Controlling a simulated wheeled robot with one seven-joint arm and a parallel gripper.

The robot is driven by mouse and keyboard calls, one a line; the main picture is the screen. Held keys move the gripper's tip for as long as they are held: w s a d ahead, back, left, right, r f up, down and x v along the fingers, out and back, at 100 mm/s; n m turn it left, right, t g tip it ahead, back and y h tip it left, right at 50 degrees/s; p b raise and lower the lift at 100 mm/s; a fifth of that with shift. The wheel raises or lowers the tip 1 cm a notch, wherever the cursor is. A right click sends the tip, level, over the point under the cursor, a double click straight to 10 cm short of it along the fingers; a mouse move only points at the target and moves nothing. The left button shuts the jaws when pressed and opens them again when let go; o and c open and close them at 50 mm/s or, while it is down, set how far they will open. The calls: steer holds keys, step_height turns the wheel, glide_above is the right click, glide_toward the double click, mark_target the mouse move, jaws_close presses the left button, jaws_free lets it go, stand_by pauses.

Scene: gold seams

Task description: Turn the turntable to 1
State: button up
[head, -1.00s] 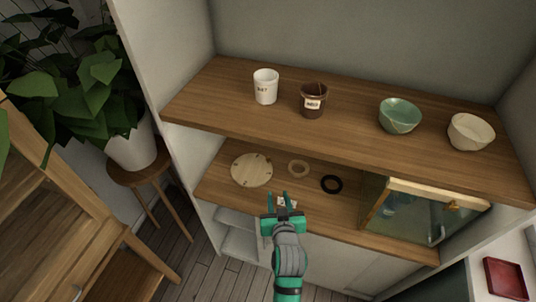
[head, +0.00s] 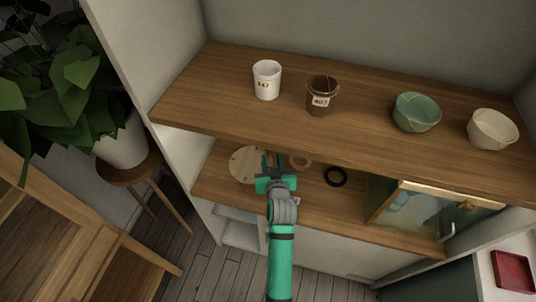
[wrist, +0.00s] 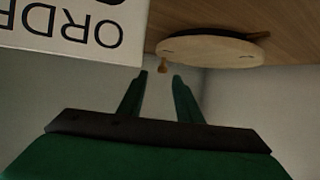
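The turntable is a pale round wooden disc (head: 241,165) with small dark marks, lying on the lower shelf at the left. My gripper (head: 270,158) is over the lower shelf at the disc's right edge, partly covering it in the head view. In the wrist view the disc (wrist: 215,51) shows upside down, with a small peg (wrist: 162,66) at its edge. The two fingertips (wrist: 159,75) stand apart near this peg, with nothing held between them. Whether they touch the peg I cannot tell. No number 1 is readable on the disc.
A white card (wrist: 70,25) with upside-down "ORDER" lettering is close at the wrist view's upper left. The upper shelf (head: 220,95) overhangs.

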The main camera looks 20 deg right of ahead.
mark_target(268, 152)
steer(key=shift+x, duration=2.15)
steer(key=shift+a, duration=0.15)
jaws_close()
